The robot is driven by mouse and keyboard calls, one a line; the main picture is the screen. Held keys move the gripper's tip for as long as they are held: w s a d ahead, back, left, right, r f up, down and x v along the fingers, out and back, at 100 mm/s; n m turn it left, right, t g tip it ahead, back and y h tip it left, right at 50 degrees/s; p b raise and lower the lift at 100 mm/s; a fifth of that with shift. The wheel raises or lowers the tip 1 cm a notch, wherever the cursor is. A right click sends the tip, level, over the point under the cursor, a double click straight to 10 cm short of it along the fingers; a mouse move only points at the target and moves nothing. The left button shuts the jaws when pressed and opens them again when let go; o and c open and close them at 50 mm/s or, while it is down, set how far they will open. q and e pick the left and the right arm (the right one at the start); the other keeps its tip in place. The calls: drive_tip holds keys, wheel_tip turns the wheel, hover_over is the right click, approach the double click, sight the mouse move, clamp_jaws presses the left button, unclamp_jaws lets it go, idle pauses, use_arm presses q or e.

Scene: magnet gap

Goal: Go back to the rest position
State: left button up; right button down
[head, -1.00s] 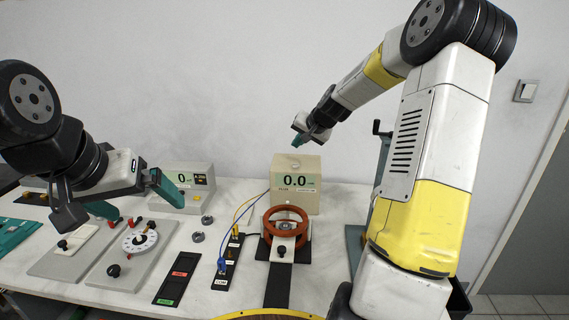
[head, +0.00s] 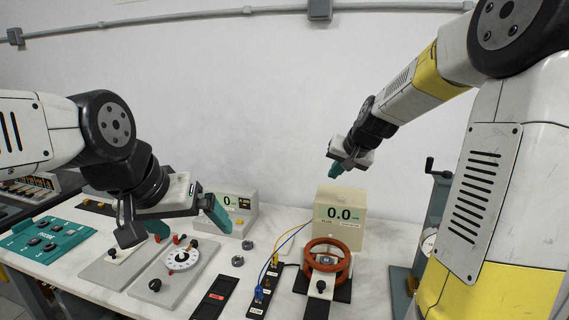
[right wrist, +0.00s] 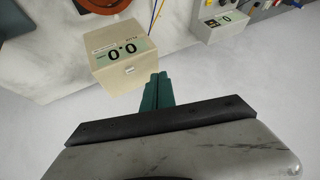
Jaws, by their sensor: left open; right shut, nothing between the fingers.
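My left gripper (head: 188,222) is on the left in the head view, above the bench and the dial panel, its green fingers apart and empty. My right gripper (head: 336,172) is up above the cream meter box (head: 340,217), which reads 0.0. In the right wrist view its green fingers (right wrist: 158,92) are together with nothing between them, and the meter box (right wrist: 124,56) lies beyond them. Both grippers are clear of the bench objects.
On the bench (head: 262,224) stand an orange ring coil (head: 326,262), a black strip with blue and yellow leads (head: 264,287), a dial panel (head: 182,257), a second meter (head: 237,206) and a teal panel (head: 46,240). A crank device (head: 430,230) stands at the right.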

drive_tip(key=s+a+r+n, duration=0.1)
drive_tip(key=s, duration=1.3)
drive_tip(key=s+a+r+n+g, duration=0.1)
drive_tip(key=s+a+r+n, duration=0.1)
drive_tip(key=s, duration=1.3)
drive_tip(key=shift+s+a+r+n, duration=0.15)
drive_tip(key=shift+s+a+n, duration=0.05)
drive_tip(key=shift+n, duration=0.1)
drive_tip(key=c, duration=2.1)
unclamp_jaws()
